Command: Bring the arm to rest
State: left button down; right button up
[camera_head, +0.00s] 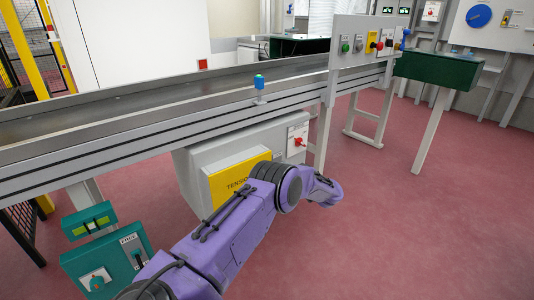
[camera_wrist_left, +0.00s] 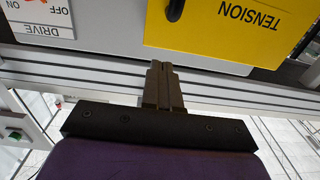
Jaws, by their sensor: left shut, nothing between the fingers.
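My purple left arm (camera_head: 235,235) reaches from the bottom of the head view up and to the right, in front of the conveyor. Its wrist end bends down near the red floor, and its fingers are hidden in that view. In the left wrist view my left gripper (camera_wrist_left: 163,72) is shut, with its two dark fingers together and nothing held. Beyond the fingers are a grey box with a yellow TENSION panel (camera_wrist_left: 235,25) and a DRIVE label plate (camera_wrist_left: 38,15). My right gripper is in neither view.
A long grey conveyor (camera_head: 150,150) crosses the head view, with a blue-topped beacon (camera_head: 259,82) on its rail. A grey cabinet with a yellow panel (camera_head: 233,180) hangs below. Teal control boxes (camera_head: 105,262) stand at lower left. Open red floor (camera_head: 420,220) lies to the right.

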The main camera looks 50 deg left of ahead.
pick_arm(q)
jog(key=d, duration=0.6)
jog(key=shift+f+p, duration=0.2)
jog(key=shift+p, duration=0.2)
